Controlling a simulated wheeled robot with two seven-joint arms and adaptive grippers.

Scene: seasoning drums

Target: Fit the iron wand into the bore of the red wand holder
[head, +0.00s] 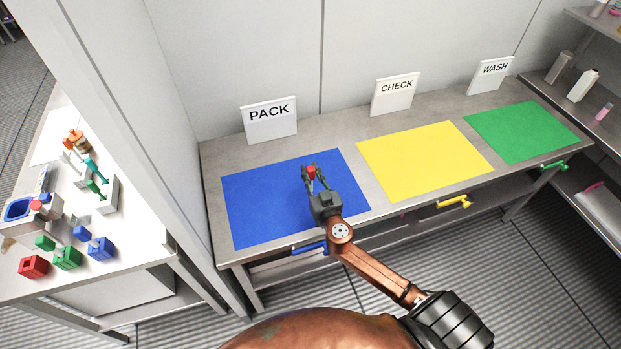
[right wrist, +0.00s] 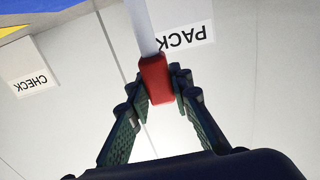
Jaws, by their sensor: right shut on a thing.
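My right gripper (head: 314,178) is over the blue mat in the head view. Its fingers are closed on the red grip of the iron wand (head: 311,169). In the right wrist view the red grip (right wrist: 156,80) sits between the fingertips, and the wand's pale grey shaft runs from it out of the top edge. The shaft cannot be made out in the head view. The red wand holder (head: 33,266), a red block with a dark opening, stands at the front left of the left table, far from the gripper. My left gripper is not in view.
Green (head: 67,257) and blue (head: 101,248) blocks stand beside the red holder. Behind them is a crowded set of coloured parts. A wall panel (head: 172,150) stands between the two tables. The yellow (head: 425,160) and green mats (head: 520,132) are bare.

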